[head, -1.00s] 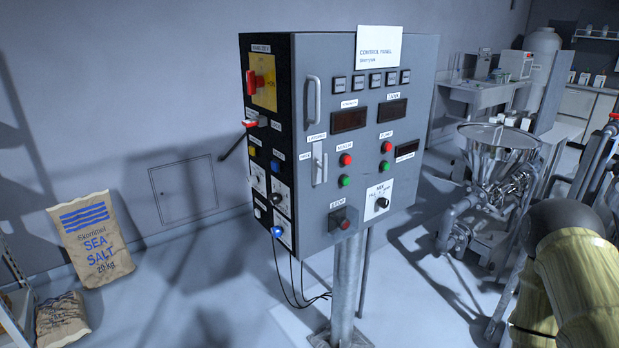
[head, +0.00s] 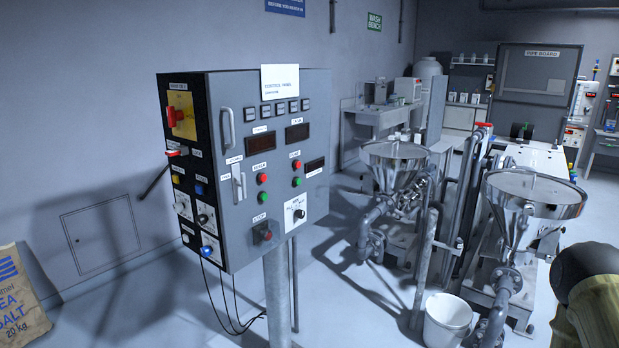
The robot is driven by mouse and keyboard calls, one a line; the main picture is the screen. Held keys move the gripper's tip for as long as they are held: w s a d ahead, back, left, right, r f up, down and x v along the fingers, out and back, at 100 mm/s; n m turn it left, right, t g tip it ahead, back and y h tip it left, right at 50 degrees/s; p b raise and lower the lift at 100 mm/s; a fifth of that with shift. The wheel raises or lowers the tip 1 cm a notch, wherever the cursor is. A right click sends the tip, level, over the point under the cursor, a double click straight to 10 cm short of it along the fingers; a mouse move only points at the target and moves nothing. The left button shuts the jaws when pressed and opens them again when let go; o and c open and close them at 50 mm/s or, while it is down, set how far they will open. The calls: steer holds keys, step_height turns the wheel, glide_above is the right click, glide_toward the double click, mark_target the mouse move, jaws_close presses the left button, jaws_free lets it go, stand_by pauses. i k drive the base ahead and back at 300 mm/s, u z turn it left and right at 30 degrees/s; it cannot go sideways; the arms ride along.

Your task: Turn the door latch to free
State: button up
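The door latch (head: 239,184) is a small pale lever on a light plate on the front of the grey control cabinet (head: 285,230). It sits below the door's bar handle (head: 228,128). The lever looks upright, in line with the label above it, which seems to read LOCKED. A label at its left seems to read FREE. The cabinet door looks shut. My gripper is not in view; only a rounded part of my arm shows at the lower right edge, well away from the cabinet.
A red rotary switch (head: 175,117) and several knobs are on the cabinet's left side. The cabinet stands on a post (head: 278,295). Steel hoppers (head: 535,195) with pipes and a white bucket (head: 447,320) stand at right. A salt sack (head: 18,300) leans at far left. Floor between cabinet and bucket is clear.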

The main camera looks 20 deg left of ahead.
mark_target(242, 184)
steer(key=z, duration=0.9)
steer(key=i, duration=1.3)
steer(key=u, duration=1.45)
